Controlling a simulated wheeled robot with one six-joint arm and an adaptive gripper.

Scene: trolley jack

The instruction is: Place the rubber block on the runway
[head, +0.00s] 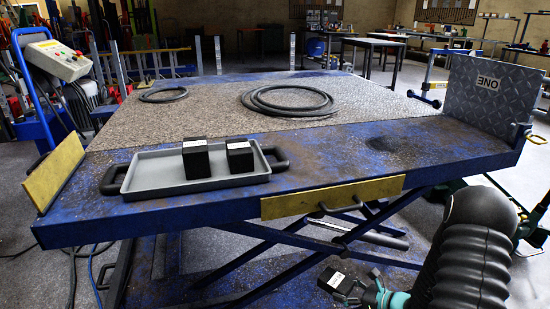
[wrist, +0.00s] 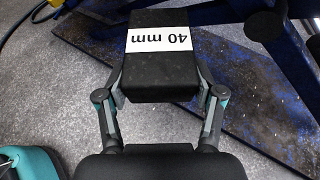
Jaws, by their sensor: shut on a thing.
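A black rubber block (head: 337,284) with a white label is held low, beside and below the lift's front edge in the head view. In the wrist view the block (wrist: 160,82) fills the space between the fingers, and its label reads "40 mm" upside down. My gripper (head: 362,292) is shut on it; its two fingers (wrist: 161,94) press the block's sides. The raised blue platform (head: 340,160), with a grey gritty surface (head: 215,118), seems to be the runway. It stands above and behind my gripper.
A grey tray (head: 150,172) with two black blocks (head: 196,160) sits on the platform's front left. Hose coils (head: 290,102) lie farther back. A yellow plate (head: 330,197) and handle line the front edge. An upright chequered plate (head: 488,98) stands at right. The front right deck is clear.

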